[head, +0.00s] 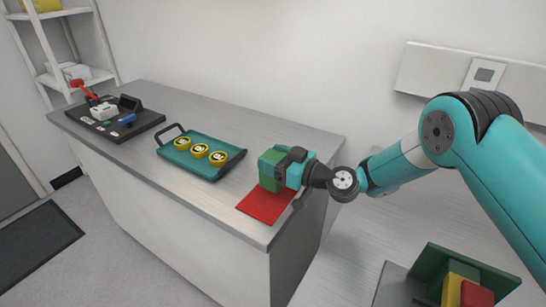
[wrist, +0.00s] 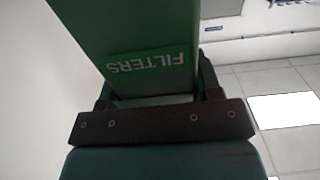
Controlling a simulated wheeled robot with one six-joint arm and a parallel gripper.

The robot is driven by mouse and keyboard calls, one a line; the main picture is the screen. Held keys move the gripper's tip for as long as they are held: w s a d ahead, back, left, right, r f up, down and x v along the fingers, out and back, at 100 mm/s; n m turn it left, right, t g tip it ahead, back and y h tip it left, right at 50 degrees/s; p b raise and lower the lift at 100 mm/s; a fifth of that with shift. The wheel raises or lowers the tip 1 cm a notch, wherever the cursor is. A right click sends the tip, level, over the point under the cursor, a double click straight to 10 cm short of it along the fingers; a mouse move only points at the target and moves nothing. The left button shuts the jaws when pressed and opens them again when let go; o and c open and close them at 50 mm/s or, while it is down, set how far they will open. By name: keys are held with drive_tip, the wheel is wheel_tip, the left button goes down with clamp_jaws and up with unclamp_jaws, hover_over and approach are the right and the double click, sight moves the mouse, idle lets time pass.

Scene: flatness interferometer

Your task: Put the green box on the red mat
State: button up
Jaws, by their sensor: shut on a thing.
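The green box (head: 270,170) is held in my gripper (head: 288,167) at the right end of the counter. In the wrist view the green box (wrist: 130,45) fills the space between the fingers and shows a "FILTERS" label upside down. The red mat (head: 265,206) lies flat near the counter's front right corner. The box is over the rear part of the mat in the head view. I cannot tell whether its bottom touches the mat, as no clear gap shows.
A teal tray (head: 206,172) with yellow round pieces (head: 200,151) stands left of the mat. A black tray (head: 110,127) with small tools is at the far left of the counter (head: 150,167). Shelves (head: 75,77) stand behind it. Colored blocks (head: 461,283) are at the lower right.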

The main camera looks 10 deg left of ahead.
drive_tip(key=shift+f+b, duration=0.3)
drive_tip(key=shift+b, duration=0.25)
